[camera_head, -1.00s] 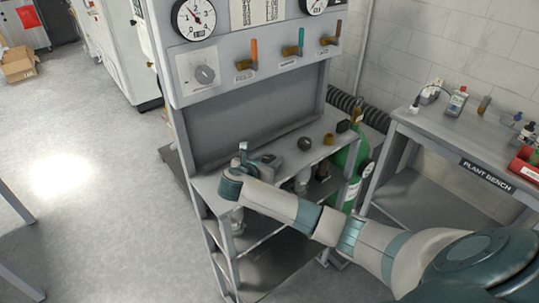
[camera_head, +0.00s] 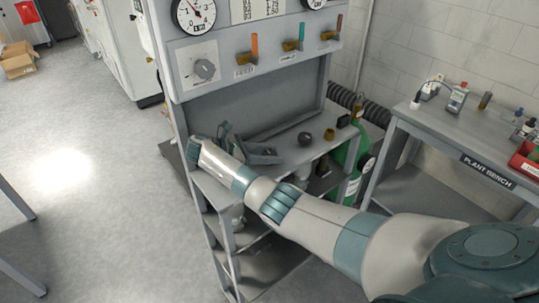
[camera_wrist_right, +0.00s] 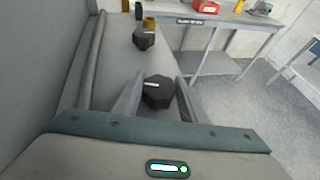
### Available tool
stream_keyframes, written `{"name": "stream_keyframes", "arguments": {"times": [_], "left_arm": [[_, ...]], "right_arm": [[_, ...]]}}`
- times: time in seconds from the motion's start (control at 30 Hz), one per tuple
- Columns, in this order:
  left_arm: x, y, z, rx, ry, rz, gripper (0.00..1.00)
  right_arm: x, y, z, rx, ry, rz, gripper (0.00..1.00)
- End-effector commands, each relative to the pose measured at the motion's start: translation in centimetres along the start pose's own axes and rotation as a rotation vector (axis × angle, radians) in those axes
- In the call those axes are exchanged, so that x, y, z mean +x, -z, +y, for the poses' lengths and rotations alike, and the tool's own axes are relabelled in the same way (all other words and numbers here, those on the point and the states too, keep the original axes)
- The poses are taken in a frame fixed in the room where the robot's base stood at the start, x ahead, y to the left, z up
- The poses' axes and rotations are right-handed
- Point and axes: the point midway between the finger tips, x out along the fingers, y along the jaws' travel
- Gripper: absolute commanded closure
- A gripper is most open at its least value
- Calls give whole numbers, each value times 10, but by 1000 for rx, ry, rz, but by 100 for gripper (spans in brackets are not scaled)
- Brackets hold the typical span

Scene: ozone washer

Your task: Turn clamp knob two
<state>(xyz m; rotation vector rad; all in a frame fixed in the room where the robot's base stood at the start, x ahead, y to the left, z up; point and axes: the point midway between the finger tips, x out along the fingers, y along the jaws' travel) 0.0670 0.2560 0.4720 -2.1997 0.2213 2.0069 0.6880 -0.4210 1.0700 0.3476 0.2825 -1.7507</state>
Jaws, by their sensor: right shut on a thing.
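My right gripper (camera_head: 265,154) is over the shelf at the middle of the head view. In the right wrist view, its two fingers (camera_wrist_right: 157,95) stand either side of a dark faceted knob (camera_wrist_right: 157,90) with a pale mark on top, and are shut on it. In the head view this knob is hidden behind my gripper. A second dark knob (camera_wrist_right: 143,38) stands farther along the same shelf, apart from the gripper; it also shows in the head view (camera_head: 304,138). No label tells which knob is number two. My left gripper is not in view.
The knobs stand on a grey shelf (camera_head: 288,158) below a panel with gauges, a dial (camera_head: 205,69) and coloured-handled valves. A brass fitting (camera_head: 329,134) and a green cylinder (camera_head: 350,183) are to the right. The plant bench (camera_head: 450,141) stands farther right.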

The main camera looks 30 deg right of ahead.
Motion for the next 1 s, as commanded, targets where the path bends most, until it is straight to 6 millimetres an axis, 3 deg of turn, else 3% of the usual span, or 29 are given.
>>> {"name": "stream_keyframes", "arguments": {"times": [0.77,0.8,0.87,1.0], "left_arm": [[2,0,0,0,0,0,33],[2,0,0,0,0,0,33],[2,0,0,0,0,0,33],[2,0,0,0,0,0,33]], "right_arm": [[1,1,-1,34,87,2,84],[1,1,-1,34,87,2,60],[1,1,0,34,87,2,45],[1,1,0,35,86,1,43]]}}
